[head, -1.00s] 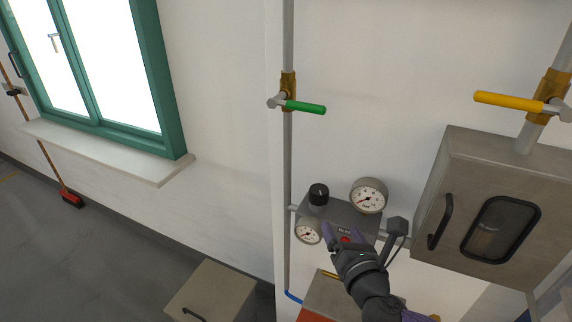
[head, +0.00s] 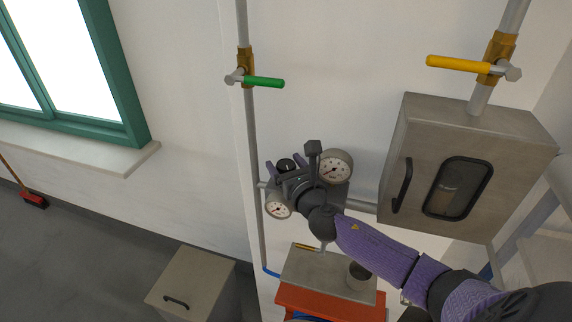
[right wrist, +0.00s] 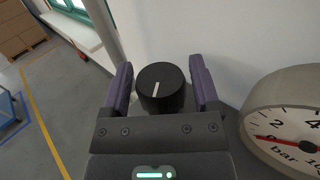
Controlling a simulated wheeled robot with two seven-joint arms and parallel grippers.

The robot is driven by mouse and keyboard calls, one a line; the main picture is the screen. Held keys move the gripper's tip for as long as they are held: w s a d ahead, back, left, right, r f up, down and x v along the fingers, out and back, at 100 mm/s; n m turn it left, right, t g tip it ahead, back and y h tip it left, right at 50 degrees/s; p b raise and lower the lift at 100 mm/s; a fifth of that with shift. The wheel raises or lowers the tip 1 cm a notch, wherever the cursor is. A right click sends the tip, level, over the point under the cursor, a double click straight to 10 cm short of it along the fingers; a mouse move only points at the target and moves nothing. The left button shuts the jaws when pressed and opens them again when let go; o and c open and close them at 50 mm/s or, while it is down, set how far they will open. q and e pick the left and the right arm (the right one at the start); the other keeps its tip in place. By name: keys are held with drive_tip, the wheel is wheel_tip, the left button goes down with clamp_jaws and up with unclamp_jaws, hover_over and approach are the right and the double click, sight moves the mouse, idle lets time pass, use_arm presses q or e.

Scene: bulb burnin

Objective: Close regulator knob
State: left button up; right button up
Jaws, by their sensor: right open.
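The regulator knob (head: 286,165) is a black round knob with a white pointer line, on the regulator between two gauges. In the right wrist view the knob (right wrist: 161,87) stands between the two purple fingers of my right gripper (right wrist: 163,85), with a gap on each side. My right gripper (head: 282,168) is open at the regulator, and my wrist hides much of the regulator body. The upper gauge (head: 335,167) also shows large in the right wrist view (right wrist: 290,125). The lower gauge (head: 278,206) sits below the knob. My left gripper is not in view.
A pipe with a green-handled valve (head: 264,82) runs up left of the regulator. A yellow-handled valve (head: 459,64) sits above a grey metal cabinet (head: 420,125) at the right. A grey box on a red base (head: 330,300) is below.

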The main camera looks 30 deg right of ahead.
drive_tip(key=c, duration=1)
drive_tip(key=shift+f+y+b, duration=0.1)
drive_tip(key=shift+y+b, duration=0.2)
drive_tip(key=shift+b, duration=0.05)
drive_tip(key=shift+n+y+b, duration=0.45)
drive_tip(key=shift+n+y, duration=0.25)
drive_tip(key=shift+y, duration=0.1)
drive_tip(key=o, duration=1)
drive_tip(key=s, duration=1)
drive_tip(key=shift+b, duration=0.4)
